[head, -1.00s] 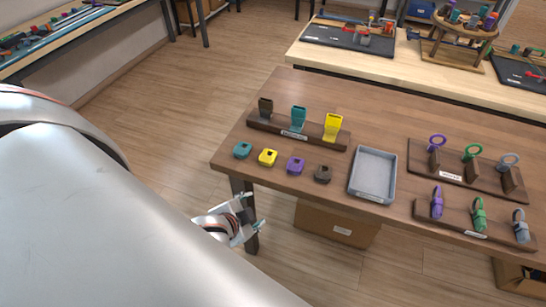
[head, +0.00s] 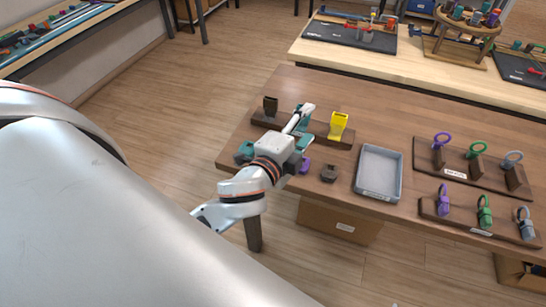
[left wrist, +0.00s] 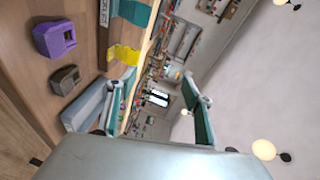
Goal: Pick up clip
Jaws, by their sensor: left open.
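The task does not say which piece is the clip. Small blocky pieces lie in a row on the brown table: teal (head: 244,152), purple (head: 305,165) and dark brown (head: 329,173). The purple (left wrist: 54,39) and brown (left wrist: 65,80) ones also show in the left wrist view. The yellow one is hidden behind my left gripper (head: 306,126), which is over the row, open, with nothing seen between its teal-padded fingers (left wrist: 160,104). Behind it a wooden rack (head: 342,143) holds upright brown (head: 270,106), teal and yellow (head: 338,125) pieces; the teal one is partly covered. My right gripper is not in view.
A grey tray (head: 379,171) sits right of the row and looks empty. Two racks at the right hold ringed purple, green and grey pieces, the rear (head: 456,173) and the front (head: 470,228). A cardboard box (head: 338,221) stands under the table.

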